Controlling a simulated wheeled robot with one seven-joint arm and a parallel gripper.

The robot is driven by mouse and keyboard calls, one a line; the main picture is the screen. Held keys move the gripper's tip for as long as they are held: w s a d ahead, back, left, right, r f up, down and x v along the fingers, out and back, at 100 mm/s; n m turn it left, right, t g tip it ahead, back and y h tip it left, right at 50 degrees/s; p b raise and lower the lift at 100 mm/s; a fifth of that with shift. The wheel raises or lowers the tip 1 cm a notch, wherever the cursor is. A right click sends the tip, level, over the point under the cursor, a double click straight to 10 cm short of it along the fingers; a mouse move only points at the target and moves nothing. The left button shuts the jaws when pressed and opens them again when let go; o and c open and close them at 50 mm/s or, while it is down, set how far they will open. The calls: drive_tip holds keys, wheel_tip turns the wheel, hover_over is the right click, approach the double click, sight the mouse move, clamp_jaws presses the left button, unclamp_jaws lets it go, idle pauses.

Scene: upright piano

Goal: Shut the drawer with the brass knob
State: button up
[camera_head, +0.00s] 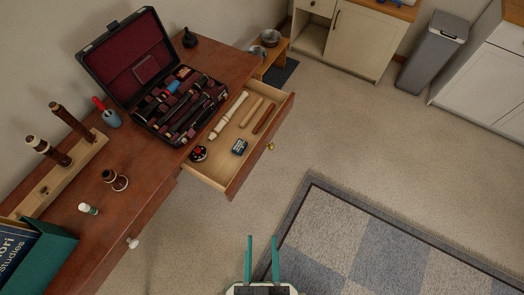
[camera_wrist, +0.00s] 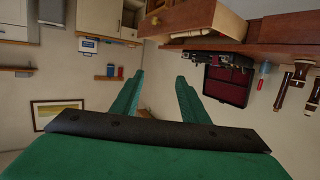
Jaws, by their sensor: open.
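The drawer (camera_head: 233,188) with the brass knob (camera_head: 271,147) stands pulled out from the wooden desk (camera_head: 150,170). It holds a cream recorder-like piece (camera_head: 229,115), two wooden sticks, a small blue box (camera_head: 239,147) and a round dark tin (camera_head: 199,153). In the wrist view, which looks upside down, the drawer (camera_wrist: 215,22) and its brass knob (camera_wrist: 155,20) show at the top. My gripper (camera_head: 262,239) is open and empty at the bottom of the head view, apart from the drawer. Its green fingers also show in the wrist view (camera_wrist: 160,76).
An open instrument case (camera_head: 178,105) stands on the desk behind the drawer, with wooden instrument parts to the left. A second drawer has a white knob (camera_head: 133,243). Bare carpet (camera_head: 240,215) lies between my gripper and the drawer. A checkered rug (camera_head: 370,240) lies to the right.

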drive_tip(key=shift+f, duration=0.2)
drive_tip(key=c, duration=0.5)
drive_tip(key=w+d+f+m+g, duration=0.1)
drive_tip(key=f, duration=0.6)
drive_tip(key=w+d+f+m+g, duration=0.1)
drive_tip(key=f+m+g, duration=0.1)
drive_tip(key=f, duration=0.6)
drive_tip(key=w+d+f+m+g+h, duration=0.1)
drive_tip(key=w+d+f+g, duration=0.1)
drive_tip(key=f, duration=0.5)
drive_tip(key=shift+f+m, duration=0.15)
drive_tip(key=shift+m, duration=0.15)
clamp_jaws()
drive_tip(key=m+g+y, duration=0.1)
drive_tip(key=y, duration=1.6)
approach(258, 152)
drive_tip(key=x, duration=0.6)
drive_tip(key=shift+a, duration=0.15)
